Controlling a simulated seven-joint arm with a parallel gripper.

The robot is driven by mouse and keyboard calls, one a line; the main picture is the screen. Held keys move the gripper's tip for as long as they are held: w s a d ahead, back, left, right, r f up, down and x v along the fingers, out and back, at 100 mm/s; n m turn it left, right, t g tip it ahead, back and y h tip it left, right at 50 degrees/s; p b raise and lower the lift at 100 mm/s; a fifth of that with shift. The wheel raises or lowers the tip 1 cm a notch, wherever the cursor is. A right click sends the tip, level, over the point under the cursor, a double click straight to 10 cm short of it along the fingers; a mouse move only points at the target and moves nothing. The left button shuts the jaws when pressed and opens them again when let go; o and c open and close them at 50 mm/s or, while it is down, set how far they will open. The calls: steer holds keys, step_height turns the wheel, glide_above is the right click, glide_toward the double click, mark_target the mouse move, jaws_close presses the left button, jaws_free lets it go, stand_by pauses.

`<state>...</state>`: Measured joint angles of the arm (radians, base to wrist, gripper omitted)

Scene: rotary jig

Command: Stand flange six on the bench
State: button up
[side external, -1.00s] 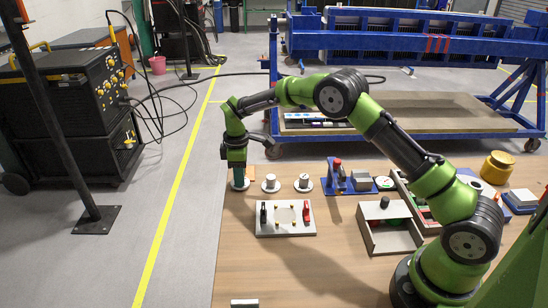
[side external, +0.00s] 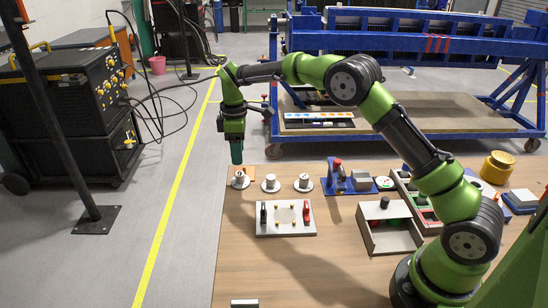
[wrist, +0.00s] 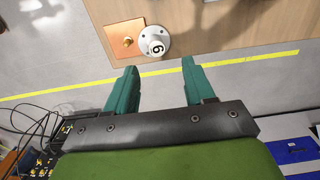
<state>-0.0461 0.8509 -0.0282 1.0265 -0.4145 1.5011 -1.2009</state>
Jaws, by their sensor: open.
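Flange six (side external: 240,182) is a pale disc with a short raised hub, standing upright on the bench (side external: 240,250) at its far left corner. In the wrist view, the flange (wrist: 147,37) shows its hub end marked with a dark numeral. My gripper (side external: 237,161) is above the flange, apart from it, with its green fingers pointing down. In the wrist view, the two fingers of my gripper (wrist: 160,65) are spread with nothing between them.
A copper-coloured plate (wrist: 125,41) lies beside the flange. Two similar flanges (side external: 270,184) (side external: 303,184) stand to the right. A light fixture plate (side external: 286,230) with red and black clamps is nearer. An open-topped grey box (side external: 390,240) stands further right. The bench front is mostly clear.

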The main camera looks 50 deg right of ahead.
steer(key=s+r+m+t+y, duration=0.1)
steer(key=s+r+m+t, duration=0.4)
steer(key=s+r, duration=1.15)
steer(key=s+a+f+m+t+y, duration=0.1)
steer(key=s+f+m+t, duration=0.1)
steer(key=s+m, duration=0.6)
steer(key=s, duration=0.7)
steer(key=shift+s+a+f, duration=0.2)
steer(key=shift+a, duration=0.05)
